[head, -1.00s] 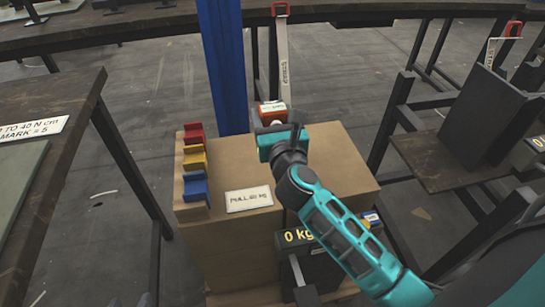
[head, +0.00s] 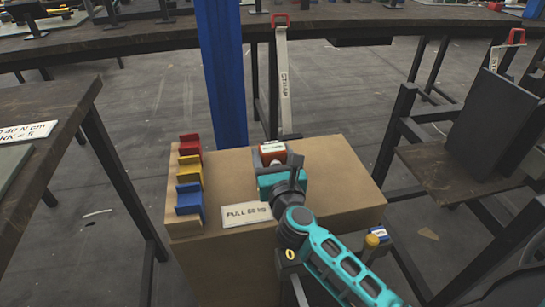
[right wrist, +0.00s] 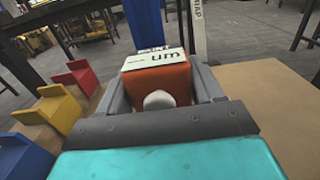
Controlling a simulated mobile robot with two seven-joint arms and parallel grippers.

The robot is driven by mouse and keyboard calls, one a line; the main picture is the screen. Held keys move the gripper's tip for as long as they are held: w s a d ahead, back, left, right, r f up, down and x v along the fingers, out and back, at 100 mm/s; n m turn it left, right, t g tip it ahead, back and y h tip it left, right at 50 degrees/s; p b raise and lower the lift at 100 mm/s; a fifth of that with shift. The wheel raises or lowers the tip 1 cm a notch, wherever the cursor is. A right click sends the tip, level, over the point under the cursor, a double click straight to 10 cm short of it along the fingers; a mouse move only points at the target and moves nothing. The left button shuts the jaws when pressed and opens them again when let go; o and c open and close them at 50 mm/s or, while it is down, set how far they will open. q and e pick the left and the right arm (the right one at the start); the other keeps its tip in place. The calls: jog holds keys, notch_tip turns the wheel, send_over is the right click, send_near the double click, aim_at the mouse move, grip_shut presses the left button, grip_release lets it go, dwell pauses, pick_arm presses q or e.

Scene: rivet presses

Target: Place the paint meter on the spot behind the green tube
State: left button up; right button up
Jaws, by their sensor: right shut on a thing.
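The paint meter (head: 273,153) is a small orange-red block with a white label face. In the right wrist view the paint meter (right wrist: 158,82) sits between the grey fingers, its label reading "um" and a pale round knob facing me. My right gripper (head: 272,164) is shut on it, over the back part of the cardboard-brown box. I cannot tell whether the meter touches the box top. I do not see a green tube or a marked spot behind one. My left gripper is not in view.
The brown box (head: 330,185) carries red (head: 190,147), yellow (head: 189,170) and blue (head: 189,199) brackets on its left edge and a "PULL" label (head: 246,215). A blue post (head: 222,80) and a hanging strap (head: 284,85) stand behind. Dark benches lie left and right.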

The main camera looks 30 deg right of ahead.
jog(key=o, duration=0.7)
jog(key=shift+f, duration=0.2)
jog(key=o, duration=0.4)
jog(key=shift+r, duration=0.1)
jog(key=shift+o, duration=0.2)
